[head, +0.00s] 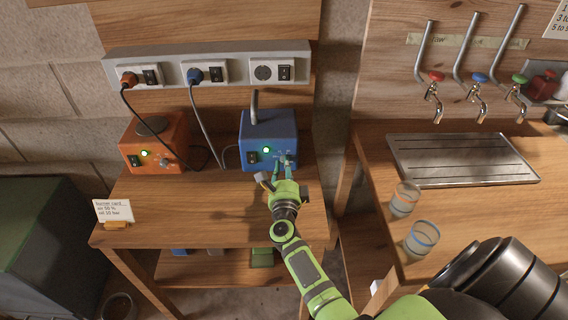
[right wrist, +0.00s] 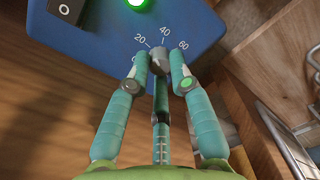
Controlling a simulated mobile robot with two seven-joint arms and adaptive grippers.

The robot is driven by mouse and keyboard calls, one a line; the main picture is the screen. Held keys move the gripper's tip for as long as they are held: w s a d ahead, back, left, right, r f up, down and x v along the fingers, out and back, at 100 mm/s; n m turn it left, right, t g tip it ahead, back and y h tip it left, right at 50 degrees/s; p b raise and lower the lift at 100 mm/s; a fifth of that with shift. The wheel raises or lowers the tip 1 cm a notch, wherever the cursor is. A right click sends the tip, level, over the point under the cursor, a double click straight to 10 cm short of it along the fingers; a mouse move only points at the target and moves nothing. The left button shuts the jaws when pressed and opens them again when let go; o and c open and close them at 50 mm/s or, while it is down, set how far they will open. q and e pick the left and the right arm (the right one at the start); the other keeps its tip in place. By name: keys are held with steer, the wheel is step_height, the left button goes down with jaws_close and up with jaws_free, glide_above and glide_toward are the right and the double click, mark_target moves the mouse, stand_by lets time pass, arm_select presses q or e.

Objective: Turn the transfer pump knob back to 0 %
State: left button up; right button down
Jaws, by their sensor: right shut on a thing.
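The transfer pump is probably the blue box (head: 268,140) on the wooden bench, with a lit green lamp and a switch on its front. Its grey knob (right wrist: 160,60) sits between my right fingertips in the right wrist view, with marks 20, 40 and 60 around it. Where the knob's pointer stands cannot be told. My right gripper (head: 283,166) is shut on the knob; its fingers also show in the right wrist view (right wrist: 160,68). My left gripper is not in view.
An orange box (head: 155,142) with a lit green lamp stands left of the blue one. A power strip (head: 205,70) with plugged cables runs above. A card (head: 113,210) stands at the bench's left. Two glasses (head: 405,198) (head: 422,238) stand on the right table, below several taps.

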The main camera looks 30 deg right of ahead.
steer(key=n+p, duration=0.1)
steer(key=n, duration=0.2)
steer(key=shift+d+r+n, duration=0.1)
steer(key=shift+n, duration=0.3)
steer(key=n+p, duration=0.2)
steer(key=n, duration=0.2)
steer(key=shift+n, duration=0.4)
steer(key=n+p, duration=0.1)
steer(key=n, duration=0.2)
steer(key=shift+n+y+p, duration=0.3)
steer(key=shift+n+t+p, duration=0.3)
steer(key=shift+n+p, duration=0.25)
steer(key=shift+n, duration=1.25)
steer(key=c, duration=1.1)
jaws_free()
